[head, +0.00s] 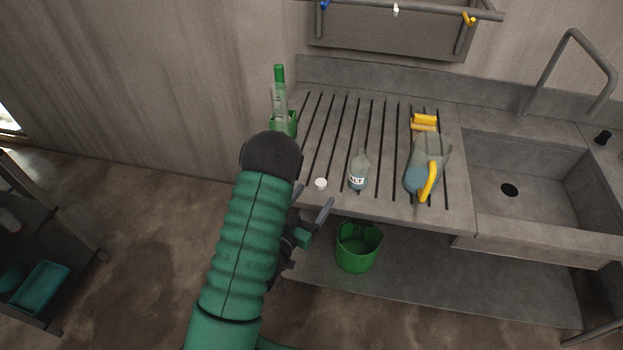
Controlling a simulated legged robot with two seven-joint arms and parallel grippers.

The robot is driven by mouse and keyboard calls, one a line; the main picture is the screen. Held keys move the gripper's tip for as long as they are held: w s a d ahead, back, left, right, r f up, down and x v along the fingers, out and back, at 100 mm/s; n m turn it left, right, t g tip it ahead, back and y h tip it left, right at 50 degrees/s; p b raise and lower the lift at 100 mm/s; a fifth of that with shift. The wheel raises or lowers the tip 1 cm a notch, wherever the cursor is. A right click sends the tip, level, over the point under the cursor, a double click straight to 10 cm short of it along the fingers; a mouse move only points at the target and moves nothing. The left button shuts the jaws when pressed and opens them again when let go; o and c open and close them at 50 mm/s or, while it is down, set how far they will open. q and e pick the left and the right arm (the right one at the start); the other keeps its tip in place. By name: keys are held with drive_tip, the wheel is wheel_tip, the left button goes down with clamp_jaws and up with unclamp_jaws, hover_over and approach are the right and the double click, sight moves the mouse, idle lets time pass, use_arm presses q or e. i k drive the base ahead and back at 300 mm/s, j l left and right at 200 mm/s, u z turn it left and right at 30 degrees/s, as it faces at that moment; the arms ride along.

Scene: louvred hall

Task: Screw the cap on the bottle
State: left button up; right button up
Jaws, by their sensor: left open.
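A small clear bottle (358,172) with a white label stands upright on the slatted drainboard (335,140), near its front edge. Its neck looks bare. A small white cap (321,184) lies on the drainboard to the left of the bottle, apart from it. My left gripper (319,219) is open in front of the drainboard's front edge, just below the cap in the picture, with nothing between its fingers. My green left arm hides part of the gripper and the drainboard's left front corner. My right gripper does not show.
A clear jug (424,167) with a yellow handle and a yellow item (424,122) are right of the bottle. A green caddy (284,122) holds a green-topped item at the back left. A sink (520,185) is at right. A green bucket (357,248) sits on the lower shelf.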

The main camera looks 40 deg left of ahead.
sight(360, 166)
drive_tip(key=u, duration=1.15)
